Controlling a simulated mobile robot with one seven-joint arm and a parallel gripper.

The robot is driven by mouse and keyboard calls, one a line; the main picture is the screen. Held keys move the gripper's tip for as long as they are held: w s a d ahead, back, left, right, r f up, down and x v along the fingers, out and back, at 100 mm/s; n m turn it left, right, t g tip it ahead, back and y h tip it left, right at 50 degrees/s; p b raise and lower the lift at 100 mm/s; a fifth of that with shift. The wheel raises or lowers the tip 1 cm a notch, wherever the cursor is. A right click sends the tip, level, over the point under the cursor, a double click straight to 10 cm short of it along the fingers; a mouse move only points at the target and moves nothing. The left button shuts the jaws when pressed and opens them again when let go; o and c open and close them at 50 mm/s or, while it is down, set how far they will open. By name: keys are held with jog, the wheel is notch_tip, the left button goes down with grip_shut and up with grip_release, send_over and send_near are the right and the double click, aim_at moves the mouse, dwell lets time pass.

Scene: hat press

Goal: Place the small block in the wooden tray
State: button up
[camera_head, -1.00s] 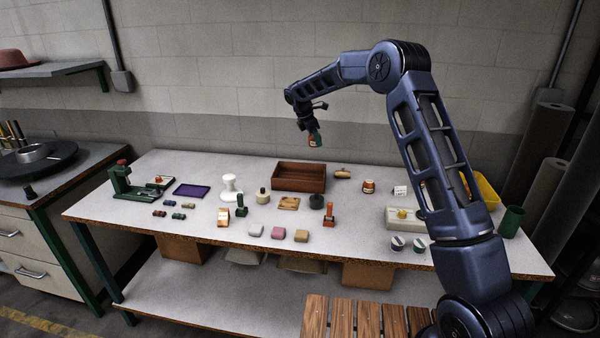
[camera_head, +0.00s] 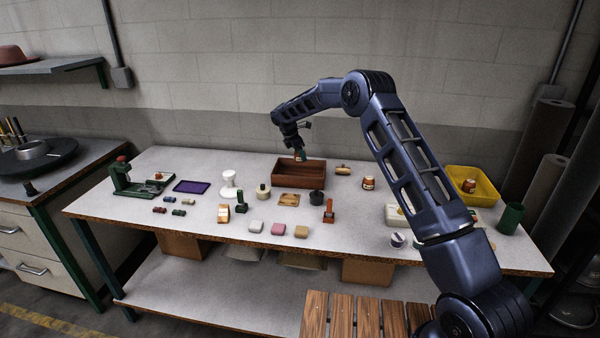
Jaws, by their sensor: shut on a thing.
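The wooden tray (camera_head: 298,181) is a reddish-brown open box at the back middle of the table. My gripper (camera_head: 299,151) points down over the tray's back part, shut on a small block (camera_head: 300,156) with green and orange-brown on it. The block is partly hidden by the fingers and seems to be at about the height of the tray's back rim. I cannot tell whether it touches the tray.
A white spool-like stand (camera_head: 229,185), a round jar (camera_head: 263,190) and a dark pot (camera_head: 317,197) stand near the tray. Several small blocks lie in front. A tan roller (camera_head: 342,169) and an orange jar (camera_head: 368,183) are to its right, beyond them a yellow bin (camera_head: 472,185).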

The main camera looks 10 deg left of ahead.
jog(key=shift+f, duration=4.65)
jog(key=shift+f, duration=0.15)
jog(key=o, duration=1)
jog(key=v, duration=1.2)
jog(key=shift+r, duration=0.2)
